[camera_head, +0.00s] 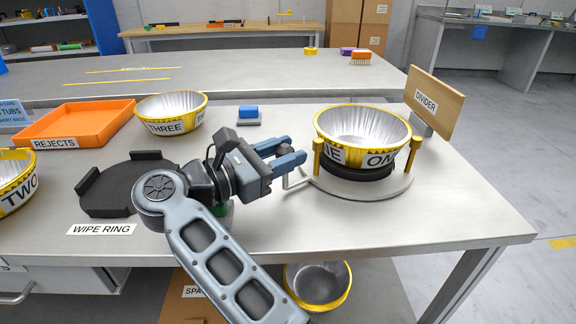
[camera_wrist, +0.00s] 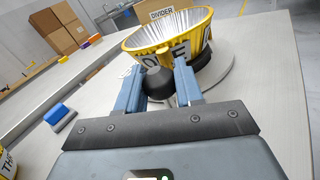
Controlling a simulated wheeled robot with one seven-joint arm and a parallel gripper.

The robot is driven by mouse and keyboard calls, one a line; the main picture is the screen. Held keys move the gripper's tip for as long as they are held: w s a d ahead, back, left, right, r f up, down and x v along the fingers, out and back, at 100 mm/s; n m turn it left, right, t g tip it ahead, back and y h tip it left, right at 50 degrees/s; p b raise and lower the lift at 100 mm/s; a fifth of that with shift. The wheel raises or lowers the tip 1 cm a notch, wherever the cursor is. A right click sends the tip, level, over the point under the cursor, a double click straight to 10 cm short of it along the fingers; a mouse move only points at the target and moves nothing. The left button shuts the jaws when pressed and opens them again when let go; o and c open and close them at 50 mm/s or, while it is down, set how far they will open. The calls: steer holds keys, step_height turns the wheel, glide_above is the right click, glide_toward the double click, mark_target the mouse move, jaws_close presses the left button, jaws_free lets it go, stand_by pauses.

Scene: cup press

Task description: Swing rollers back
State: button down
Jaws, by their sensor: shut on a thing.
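Two upright yellow posts, which look like the rollers, stand beside tub ONE (camera_head: 342,134): a left roller (camera_head: 318,160) and a right roller (camera_head: 414,152). Both seem to be against or very close to the tub's wall. The tub sits upright on a black hub over a round grey plate (camera_head: 385,192). My gripper (camera_head: 294,151) is left of the tub, shut on a dark round knob (camera_wrist: 158,83) of a bent metal handle (camera_head: 291,182). The handle reaches toward the plate; its far joint is hard to make out.
A wooden divider (camera_head: 434,102) stands behind right of tub ONE. Tub THREE (camera_head: 171,112), a blue block (camera_head: 248,112) and the orange rejects tray (camera_head: 78,128) are at the back. The black wipe ring (camera_head: 118,190) lies left, beside tub TWO (camera_head: 14,185). The front right tabletop is clear.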

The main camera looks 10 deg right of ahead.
steer(key=shift+w+r, duration=0.2)
steer(key=shift+r, duration=0.1)
steer(key=c, duration=0.8)
jaws_free()
steer(key=shift+f, duration=0.15)
steer(key=shift+v, duration=3.85)
